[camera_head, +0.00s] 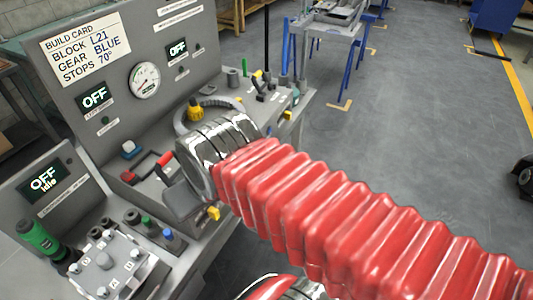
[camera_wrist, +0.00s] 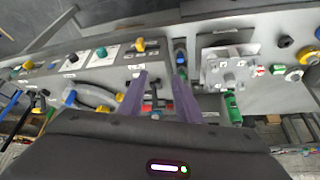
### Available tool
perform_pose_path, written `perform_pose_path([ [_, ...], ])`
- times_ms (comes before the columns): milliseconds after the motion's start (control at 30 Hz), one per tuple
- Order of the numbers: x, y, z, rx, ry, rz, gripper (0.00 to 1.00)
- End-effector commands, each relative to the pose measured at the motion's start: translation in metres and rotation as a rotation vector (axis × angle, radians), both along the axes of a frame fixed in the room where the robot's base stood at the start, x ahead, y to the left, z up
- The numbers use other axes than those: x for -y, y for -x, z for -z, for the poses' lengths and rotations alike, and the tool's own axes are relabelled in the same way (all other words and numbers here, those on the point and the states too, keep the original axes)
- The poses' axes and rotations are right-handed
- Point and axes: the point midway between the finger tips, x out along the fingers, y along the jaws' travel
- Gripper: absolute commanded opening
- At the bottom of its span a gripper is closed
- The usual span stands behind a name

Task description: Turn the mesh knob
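No label that I can read marks the mesh knob, so I cannot tell which knob it is. In the wrist view a yellow knob (camera_wrist: 138,45) sits on the bench's front strip, up and left of my fingertips. My gripper (camera_wrist: 160,76) is open, its two purple-grey fingers apart over the bench with nothing visibly held between them. In the head view a yellow knob (camera_head: 213,213) shows low beside my wrist, and another yellow part (camera_head: 194,109) stands by a grey curved tube. My gripper is mostly hidden there by my red arm; a dark part (camera_head: 184,202) shows below the wrist.
A metal block with bolts (camera_head: 105,262) and a green cylinder (camera_head: 38,237) are at the lower left. The upright panel (camera_head: 130,105) stands behind. Open floor (camera_head: 410,120) lies right.

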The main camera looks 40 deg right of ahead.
Motion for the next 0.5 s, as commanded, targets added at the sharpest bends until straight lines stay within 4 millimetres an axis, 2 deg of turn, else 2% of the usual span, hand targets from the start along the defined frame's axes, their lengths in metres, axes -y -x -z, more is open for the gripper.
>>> perform_pose_path([
  [267,0.0000,0.0000,0.0000,0.000,0.000,0.000,0.32],
  [433,0.0012,-0.0007,0.0019,-0.015,-0.012,0.016,0.44],
  [500,0.0027,-0.0015,0.0056,-0.038,-0.030,0.039,0.45],
])
